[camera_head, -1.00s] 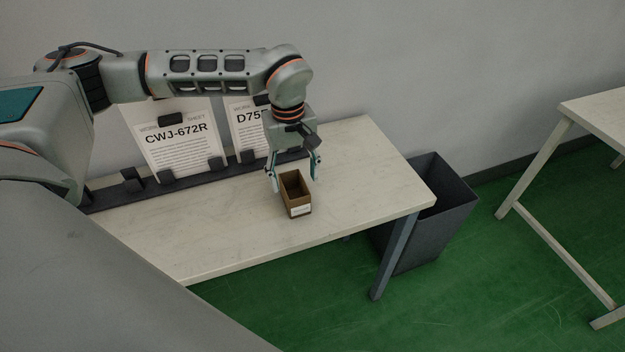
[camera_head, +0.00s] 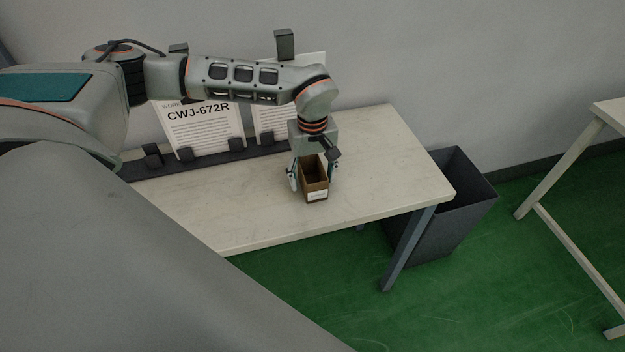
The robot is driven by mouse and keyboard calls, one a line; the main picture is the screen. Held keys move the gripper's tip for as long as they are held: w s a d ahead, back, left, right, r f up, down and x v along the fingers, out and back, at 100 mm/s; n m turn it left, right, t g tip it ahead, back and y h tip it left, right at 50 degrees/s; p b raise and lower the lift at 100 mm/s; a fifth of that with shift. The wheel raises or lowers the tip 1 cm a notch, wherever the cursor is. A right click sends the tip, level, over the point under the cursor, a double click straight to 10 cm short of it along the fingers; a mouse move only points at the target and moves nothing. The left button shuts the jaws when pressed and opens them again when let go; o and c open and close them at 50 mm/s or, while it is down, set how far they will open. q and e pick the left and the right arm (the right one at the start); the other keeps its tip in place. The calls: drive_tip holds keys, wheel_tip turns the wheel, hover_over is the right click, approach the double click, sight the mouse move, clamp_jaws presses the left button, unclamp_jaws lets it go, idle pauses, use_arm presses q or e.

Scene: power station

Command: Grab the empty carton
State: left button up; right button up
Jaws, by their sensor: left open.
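The empty carton (camera_head: 316,191) is a small open-topped brown box with a white label on its front. It stands upright on the pale table (camera_head: 237,217), near the front edge. My left gripper (camera_head: 311,182) is open and lowered over the carton, with one finger at the carton's left side and the other at its right side. I cannot tell whether the fingers touch it. The carton's back is partly hidden by the gripper. My right gripper is not in view.
Work sheets (camera_head: 205,131) stand in a dark rack (camera_head: 150,170) along the table's back by the wall. A dark open bin (camera_head: 455,215) stands on the green floor past the table's right end. Another table (camera_head: 555,165) is at the far right. The tabletop right of the carton is clear.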

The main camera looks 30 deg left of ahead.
use_arm(q)
drive_tip(key=c, duration=0.9)
drive_tip(key=shift+c, duration=0.6)
drive_tip(key=shift+r, duration=0.1)
